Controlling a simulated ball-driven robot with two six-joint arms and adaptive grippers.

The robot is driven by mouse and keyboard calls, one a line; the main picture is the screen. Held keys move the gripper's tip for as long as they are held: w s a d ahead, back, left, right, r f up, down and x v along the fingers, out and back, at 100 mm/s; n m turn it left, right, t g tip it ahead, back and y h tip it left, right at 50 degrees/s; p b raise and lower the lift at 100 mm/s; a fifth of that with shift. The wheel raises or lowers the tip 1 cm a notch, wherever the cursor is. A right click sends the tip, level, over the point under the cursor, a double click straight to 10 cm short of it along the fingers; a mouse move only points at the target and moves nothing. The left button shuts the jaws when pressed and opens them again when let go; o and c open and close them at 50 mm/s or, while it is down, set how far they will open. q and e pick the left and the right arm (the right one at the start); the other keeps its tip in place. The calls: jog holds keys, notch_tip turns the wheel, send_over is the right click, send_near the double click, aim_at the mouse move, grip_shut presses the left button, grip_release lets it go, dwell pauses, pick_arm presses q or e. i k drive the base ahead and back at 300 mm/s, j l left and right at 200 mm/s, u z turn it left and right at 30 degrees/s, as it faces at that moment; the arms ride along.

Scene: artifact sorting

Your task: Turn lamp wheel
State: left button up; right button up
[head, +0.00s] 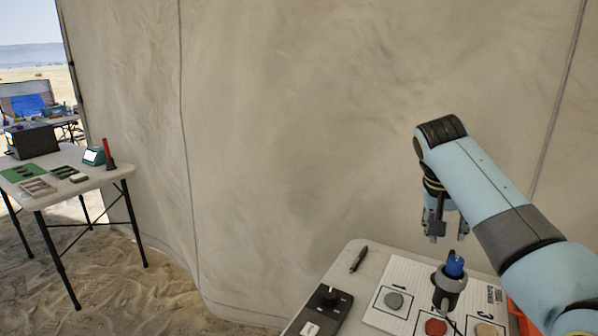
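My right gripper (448,232) hangs above the near table, pointing down, with its two fingers apart and nothing visible between them. Below it, a blue-topped cylinder (455,266) stands in a dark ring-like holder (450,284). A black device (325,302) with a small knob and a pale switch lies to the left on the same table, partly cut off by the bottom edge. I cannot tell for sure which part is the lamp wheel. My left gripper is not in view.
The near table (345,260) carries a white sheet (408,271) with round grey and reddish pieces, a black pen (359,259) and an orange object (520,312) at right. A tent wall (300,130) stands behind. Another table (95,180) stands far left.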

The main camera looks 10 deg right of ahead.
aim_at(330, 297)
jog(key=k+j, duration=0.15)
jog(key=j, duration=0.25)
jog(key=k+j, duration=0.15)
jog(key=j, duration=0.2)
jog(key=k+j, duration=0.1)
jog(key=j, duration=0.3)
jog(key=k+j, duration=0.15)
jog(key=j, duration=0.25)
jog(key=k+j, duration=0.15)
jog(key=j, duration=0.25)
